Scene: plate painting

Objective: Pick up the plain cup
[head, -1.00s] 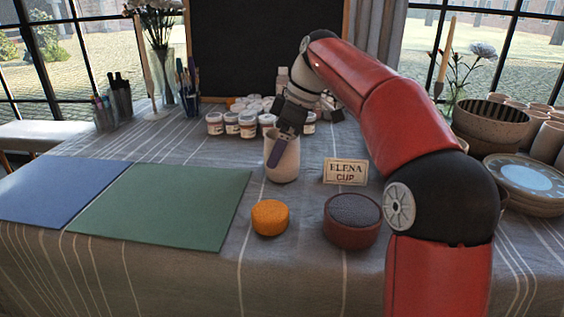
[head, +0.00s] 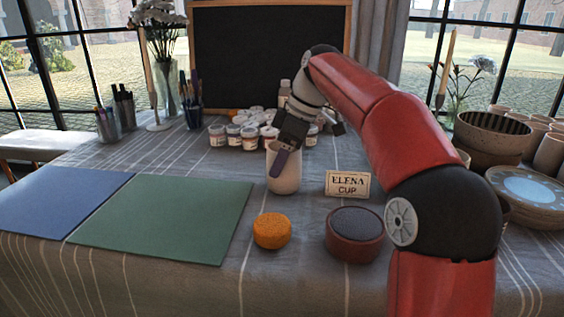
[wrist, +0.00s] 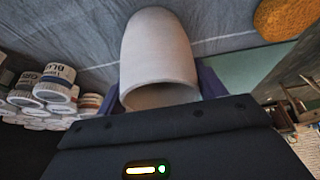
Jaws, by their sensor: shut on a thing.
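The plain cup (head: 284,176) is pale and has no visible pattern. It stands upright at the middle of the table, behind the orange sponge. Whether the cup's base touches the cloth is hard to tell.
An ELENA CUP card (head: 347,184) stands right of the cup. An orange sponge (head: 272,231) and a brown round pot (head: 354,235) sit in front. Paint jars (head: 248,137) crowd behind. Green (head: 165,218) and blue (head: 62,200) mats lie left. Bowls (head: 491,138) and plates (head: 528,190) stand right.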

